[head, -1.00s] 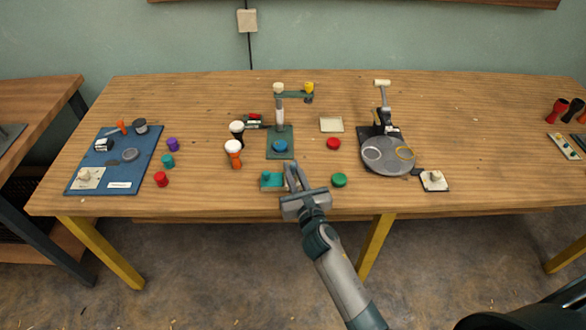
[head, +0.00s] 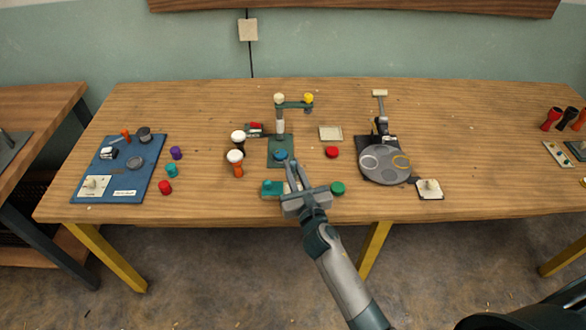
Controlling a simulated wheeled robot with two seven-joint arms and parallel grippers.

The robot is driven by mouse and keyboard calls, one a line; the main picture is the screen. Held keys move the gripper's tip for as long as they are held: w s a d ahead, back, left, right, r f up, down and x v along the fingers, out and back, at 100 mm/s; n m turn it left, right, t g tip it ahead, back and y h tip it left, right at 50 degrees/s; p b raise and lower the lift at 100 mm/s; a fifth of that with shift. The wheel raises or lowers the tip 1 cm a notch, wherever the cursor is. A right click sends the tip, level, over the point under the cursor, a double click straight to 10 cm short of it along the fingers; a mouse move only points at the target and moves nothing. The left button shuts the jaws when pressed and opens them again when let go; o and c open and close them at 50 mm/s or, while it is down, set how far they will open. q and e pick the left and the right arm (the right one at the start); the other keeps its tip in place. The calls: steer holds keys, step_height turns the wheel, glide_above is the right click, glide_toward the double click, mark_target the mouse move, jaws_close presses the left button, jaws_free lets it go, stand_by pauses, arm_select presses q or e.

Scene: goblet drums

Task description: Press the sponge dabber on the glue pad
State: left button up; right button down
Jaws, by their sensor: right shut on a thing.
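My right gripper (head: 292,176) reaches in from the bottom, above the front middle of the table. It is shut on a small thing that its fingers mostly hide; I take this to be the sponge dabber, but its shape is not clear. A shallow cream pad in a thin tray (head: 330,133), which looks like the glue pad, lies flat at the middle back. The gripper is in front and left of it, apart from it. My left gripper is not in view.
A red lid (head: 332,152) lies in front of the pad. A round grey turntable (head: 385,170) stands at right.

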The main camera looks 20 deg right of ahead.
steer(key=shift+r+p, duration=0.85)
steer(key=shift+r, duration=0.3)
steer(key=shift+s, duration=0.1)
steer(key=shift+s+d+r, duration=0.1)
steer(key=shift+s, duration=0.1)
steer(key=s+r+b, duration=0.1)
steer(key=s+r, duration=0.2)
steer(key=s, duration=0.3)
steer(key=s+r+b, duration=0.1)
steer(key=s+r, duration=0.2)
steer(key=s, duration=0.4)
steer(key=s+d+r+b, duration=0.1)
steer(key=s+r, duration=0.3)
steer(key=s, duration=0.3)
